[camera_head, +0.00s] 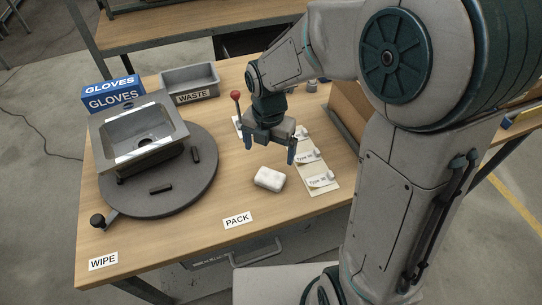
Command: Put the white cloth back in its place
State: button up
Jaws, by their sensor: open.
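A small white, rounded, pad-like thing, which looks like the white cloth (270,178), lies on the wooden table near the middle, behind the PACK label. My gripper (270,148) is open, pointing down, with its two blue-tipped fingers apart and nothing seen between them. In the picture it is just above and behind the cloth, apart from it; its exact height is hard to tell. A white WIPE label (103,262) is on the table's front left corner, with bare wood around it.
A sink-like metal part (143,137) stands on a round dark turntable (200,192) at left. Behind are a blue GLOVES box (113,97) and a grey WASTE bin (190,84). A PACK label (237,220) is at the front. A strip with Type labels (318,190) lies right of my gripper.

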jog(key=s+d+r+m+t, duration=0.1)
jog(key=s+d+r+m, duration=0.3)
jog(key=m, duration=1.1)
jog(key=s+d+r+m+t, duration=0.1)
jog(key=s+d+r+m, duration=0.3)
jog(key=m, duration=1.1)
jog(key=s+d, duration=0.3)
jog(key=d, duration=0.1)
jog(key=shift+s+t, duration=0.4)
